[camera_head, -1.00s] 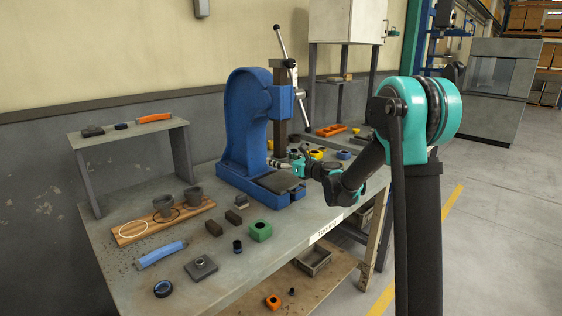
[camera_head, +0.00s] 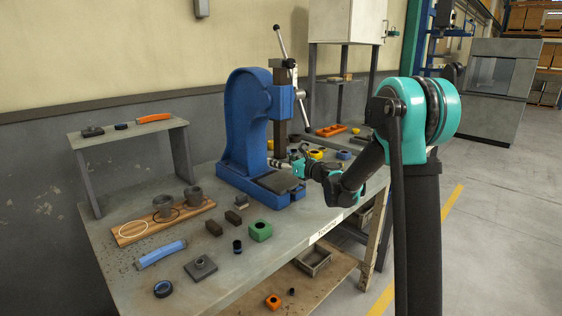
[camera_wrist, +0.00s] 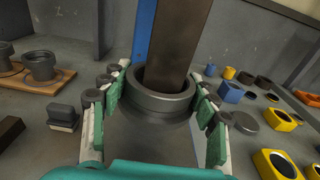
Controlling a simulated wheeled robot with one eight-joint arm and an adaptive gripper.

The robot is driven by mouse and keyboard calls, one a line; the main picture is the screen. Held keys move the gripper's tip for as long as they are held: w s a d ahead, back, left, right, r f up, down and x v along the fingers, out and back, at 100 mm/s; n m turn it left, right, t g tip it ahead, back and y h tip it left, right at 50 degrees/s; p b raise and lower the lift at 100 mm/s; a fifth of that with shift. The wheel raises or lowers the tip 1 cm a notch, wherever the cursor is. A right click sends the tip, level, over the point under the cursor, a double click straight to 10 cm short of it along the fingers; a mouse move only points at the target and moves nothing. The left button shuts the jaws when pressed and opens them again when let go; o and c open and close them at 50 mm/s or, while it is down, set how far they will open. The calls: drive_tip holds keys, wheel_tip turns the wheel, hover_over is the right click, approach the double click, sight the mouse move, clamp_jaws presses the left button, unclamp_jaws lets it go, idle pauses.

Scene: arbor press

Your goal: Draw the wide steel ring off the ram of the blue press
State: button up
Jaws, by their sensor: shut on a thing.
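The wide steel ring (camera_wrist: 160,103) is a dark grey collar around the lower end of the ram (camera_wrist: 179,45), which goes down into its opening. In the head view the ram (camera_head: 280,136) hangs upright from the blue press (camera_head: 242,115). My gripper (camera_wrist: 164,82) is shut on the ring, one green-padded finger on each side of it. In the head view my gripper (camera_head: 284,163) reaches in level from the right, above the press base; the ring is hard to make out there. The ring's underside is hidden.
A wooden board (camera_head: 131,231) with two grey cups lies left of the press. A green block (camera_head: 260,231) and several small parts lie in front. Yellow, blue and dark rings lie to the right of the press. The press lever (camera_head: 280,40) stands above.

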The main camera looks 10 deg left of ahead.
drive_tip(key=shift+f, duration=0.9)
idle(0.7)
drive_tip(key=shift+f+v, duration=0.1)
drive_tip(key=shift+v, duration=2.65)
drive_tip(key=shift+f+v, duration=0.15)
drive_tip(key=shift+v, duration=2.6)
